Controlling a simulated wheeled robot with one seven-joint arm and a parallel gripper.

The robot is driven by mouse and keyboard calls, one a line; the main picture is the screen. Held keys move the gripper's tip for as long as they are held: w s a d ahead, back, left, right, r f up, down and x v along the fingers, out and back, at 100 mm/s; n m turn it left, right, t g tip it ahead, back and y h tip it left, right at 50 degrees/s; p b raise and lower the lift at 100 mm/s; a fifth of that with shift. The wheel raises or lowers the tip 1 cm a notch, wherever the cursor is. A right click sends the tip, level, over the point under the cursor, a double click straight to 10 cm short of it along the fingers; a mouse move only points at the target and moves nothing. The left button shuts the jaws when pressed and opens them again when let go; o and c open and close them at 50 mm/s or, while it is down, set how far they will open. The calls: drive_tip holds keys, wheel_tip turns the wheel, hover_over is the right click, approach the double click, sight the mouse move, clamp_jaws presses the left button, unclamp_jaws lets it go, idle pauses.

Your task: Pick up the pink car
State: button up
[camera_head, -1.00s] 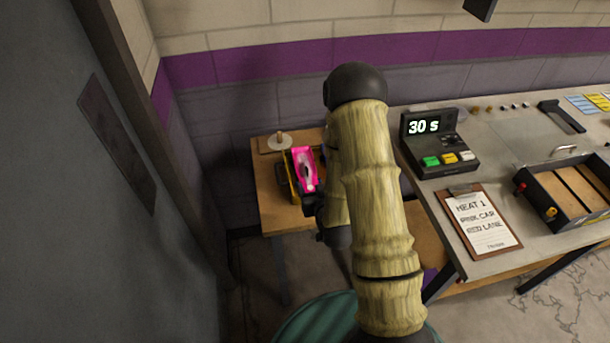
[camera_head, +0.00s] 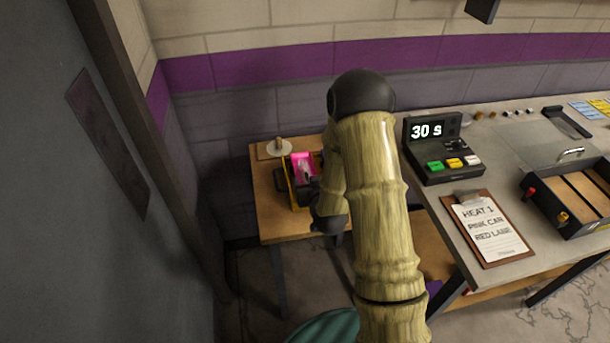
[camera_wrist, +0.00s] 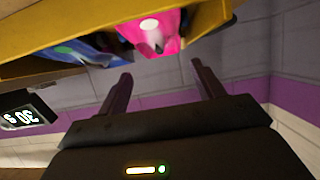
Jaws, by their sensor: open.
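The pink car (camera_head: 302,163) sits in a yellow-sided holder (camera_head: 292,190) on the small wooden table, partly hidden by my gripper and arm. In the wrist view the pink car (camera_wrist: 152,32) shows at the top, beyond the fingertips, beside a blue car (camera_wrist: 82,52). The yellow wall (camera_wrist: 60,28) of the holder crosses the top left. My gripper (camera_wrist: 162,82) is open and empty, its two dark fingers pointing toward the pink car and apart from it. In the head view my gripper (camera_head: 312,188) is small and dark against the holder.
A round pale disc with a wooden peg (camera_head: 279,147) stands at the back of the small table (camera_head: 268,215). To the right, a grey bench (camera_head: 440,200) carries a timer reading 30 s (camera_head: 440,145), a clipboard (camera_head: 487,228) and a black box (camera_head: 575,195). A grey wall panel (camera_head: 150,250) is at left.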

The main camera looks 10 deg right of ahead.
sight(307, 175)
drive_tip(key=shift+x, duration=1.1)
drive_tip(key=shift+f, duration=0.1)
drive_tip(key=shift+f+p+x, duration=0.15)
drive_tip(key=shift+p+x, duration=0.25)
drive_tip(key=shift+x, duration=0.9)
drive_tip(key=shift+f+p+x, duration=0.15)
drive_tip(key=shift+p+x, duration=0.25)
drive_tip(key=shift+x, duration=0.95)
drive_tip(key=shift+s+a, duration=0.1)
drive_tip(key=shift+s, duration=0.1)
drive_tip(key=c, duration=0.7)
